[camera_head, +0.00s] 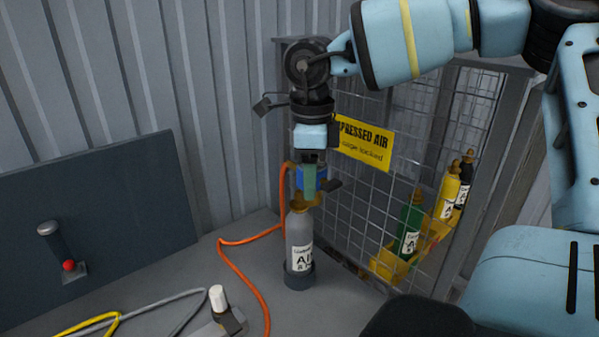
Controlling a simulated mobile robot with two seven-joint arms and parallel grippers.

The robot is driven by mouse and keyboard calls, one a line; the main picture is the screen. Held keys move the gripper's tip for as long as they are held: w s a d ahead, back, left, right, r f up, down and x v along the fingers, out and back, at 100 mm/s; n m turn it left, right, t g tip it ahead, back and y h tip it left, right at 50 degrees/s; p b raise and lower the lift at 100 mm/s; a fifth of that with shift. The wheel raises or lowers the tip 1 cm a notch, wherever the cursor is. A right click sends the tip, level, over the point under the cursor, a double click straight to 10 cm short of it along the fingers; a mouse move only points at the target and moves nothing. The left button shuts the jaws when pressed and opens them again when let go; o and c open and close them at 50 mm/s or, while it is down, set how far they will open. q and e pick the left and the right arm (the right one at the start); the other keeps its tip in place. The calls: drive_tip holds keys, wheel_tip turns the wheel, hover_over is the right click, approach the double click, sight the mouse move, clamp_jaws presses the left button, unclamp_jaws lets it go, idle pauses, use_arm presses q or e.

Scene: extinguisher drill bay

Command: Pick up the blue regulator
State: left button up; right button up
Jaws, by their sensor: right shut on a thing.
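The blue regulator (321,175) is at the top of a grey air cylinder (299,235), right above its brass valve (299,202). My right gripper (309,182) points straight down from above and is shut on the regulator. Its fingers hide part of the blue body. I cannot tell whether the regulator still touches the valve. An orange hose (234,243) runs up beside the cylinder close to the regulator. My left gripper is not in view.
The cylinder stands upright in a dark round base (299,276). A wire mesh cage (345,215) with a yellow sign (364,143) is close on the right, with several cylinders inside. A dark panel (110,205) with a lever (58,240) is left. A white-capped device (218,298) is in front.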

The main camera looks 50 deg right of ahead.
drive_tip(key=s+a+r, duration=0.1)
drive_tip(key=s+a, duration=0.2)
drive_tip(key=s, duration=0.7)
drive_tip(key=shift+s+a, duration=0.3)
drive_tip(key=shift+a, duration=0.1)
drive_tip(key=shift+r, duration=0.3)
drive_tip(key=shift+f, duration=0.1)
